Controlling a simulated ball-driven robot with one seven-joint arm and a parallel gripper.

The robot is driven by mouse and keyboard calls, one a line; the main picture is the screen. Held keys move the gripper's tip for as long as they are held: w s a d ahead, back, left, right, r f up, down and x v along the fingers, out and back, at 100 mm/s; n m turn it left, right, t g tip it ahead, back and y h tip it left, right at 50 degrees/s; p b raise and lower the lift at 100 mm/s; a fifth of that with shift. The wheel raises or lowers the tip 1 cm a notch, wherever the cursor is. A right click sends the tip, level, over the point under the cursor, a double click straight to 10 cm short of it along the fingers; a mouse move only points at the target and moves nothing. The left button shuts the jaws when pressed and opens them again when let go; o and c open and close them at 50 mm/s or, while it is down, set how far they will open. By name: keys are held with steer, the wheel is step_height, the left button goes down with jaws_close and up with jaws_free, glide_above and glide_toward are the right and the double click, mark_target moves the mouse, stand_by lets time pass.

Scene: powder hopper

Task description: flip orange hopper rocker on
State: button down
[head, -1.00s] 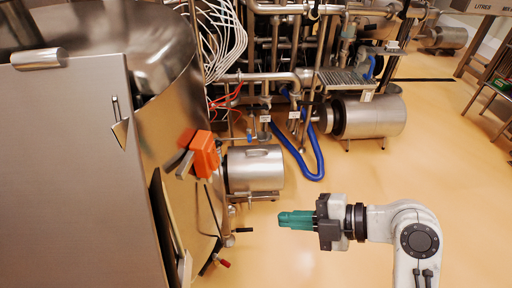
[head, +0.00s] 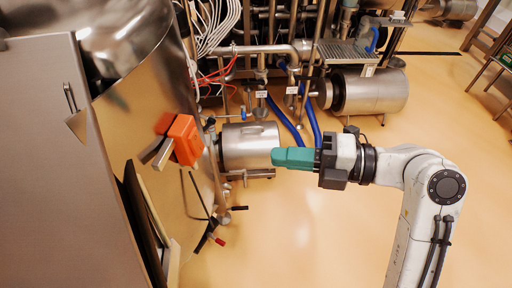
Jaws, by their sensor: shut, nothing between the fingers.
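The orange hopper rocker housing (head: 184,139) sits on the curved steel wall of the hopper (head: 150,100), left of centre in the head view. A grey metal lever piece (head: 161,155) sticks out from its left side. I cannot tell whether the rocker is on or off. My gripper (head: 276,157) has teal fingers, is shut and holds nothing. It points left toward the orange housing, with a clear gap between them in the picture.
A steel motor cylinder (head: 248,146) lies behind, between housing and gripper. A larger cylinder (head: 368,92), blue hoses (head: 290,122) and pipework stand at the back. A flat steel panel (head: 55,170) fills the left. The yellow floor (head: 300,235) is open at front.

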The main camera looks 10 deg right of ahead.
mark_target(202, 151)
steer(key=p+x, duration=0.3)
steer(key=x, duration=0.9)
steer(key=shift+a, duration=0.25)
steer(key=shift+w+a+f, duration=0.1)
steer(key=shift+w+a, duration=0.05)
steer(key=shift+a, duration=0.15)
steer(key=shift+w+a+f+b, duration=0.1)
steer(key=shift+a+f+b, duration=0.05)
steer(key=shift+b, duration=0.95)
